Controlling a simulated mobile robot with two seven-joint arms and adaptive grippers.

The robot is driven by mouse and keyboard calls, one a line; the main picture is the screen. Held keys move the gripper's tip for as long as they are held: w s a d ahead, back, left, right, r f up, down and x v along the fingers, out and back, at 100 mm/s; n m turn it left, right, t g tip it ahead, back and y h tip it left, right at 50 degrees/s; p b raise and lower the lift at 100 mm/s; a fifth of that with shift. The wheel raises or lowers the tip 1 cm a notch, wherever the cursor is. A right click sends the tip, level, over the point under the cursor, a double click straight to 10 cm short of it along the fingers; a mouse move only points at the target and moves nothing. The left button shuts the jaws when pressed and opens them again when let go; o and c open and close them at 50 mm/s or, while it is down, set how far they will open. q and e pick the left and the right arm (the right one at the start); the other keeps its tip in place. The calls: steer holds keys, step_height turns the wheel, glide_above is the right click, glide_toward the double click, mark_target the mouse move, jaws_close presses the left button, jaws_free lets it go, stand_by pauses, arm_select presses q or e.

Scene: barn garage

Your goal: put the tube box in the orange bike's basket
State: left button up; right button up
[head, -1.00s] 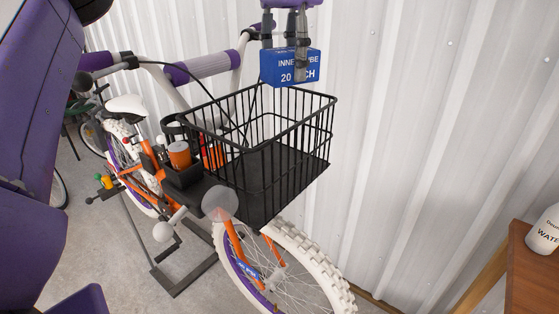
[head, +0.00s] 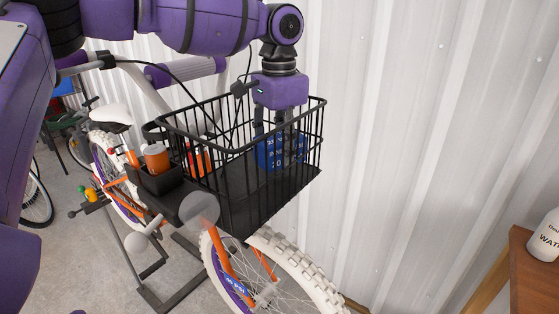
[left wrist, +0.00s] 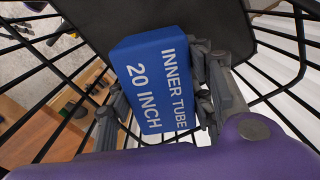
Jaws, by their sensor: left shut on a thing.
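The tube box (head: 268,152) is blue with white lettering. It is inside the black wire basket (head: 232,208) on the front of the orange bike (head: 215,250), seen through the wires. My left gripper (head: 278,135) reaches down into the basket from above and is shut on the box. In the left wrist view the box (left wrist: 158,85) sits between the fingers (left wrist: 165,110), its "INNER TUBE 20 INCH" face toward the camera. The basket's dark floor (left wrist: 190,18) lies beyond it. I cannot tell whether the box touches the floor. My right gripper is not in view.
The corrugated white wall (head: 420,120) is close behind. A wooden table (head: 530,270) with a white bottle (head: 546,238) is at right.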

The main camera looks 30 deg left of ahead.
arm_select(q)
step_height(320, 180, down, 3)
steer(key=shift+f, duration=0.15)
steer(key=o, duration=1.3)
step_height(320, 180, up, 12)
steer(key=shift+r+p, duration=0.1)
steer(key=shift+p, duration=0.45)
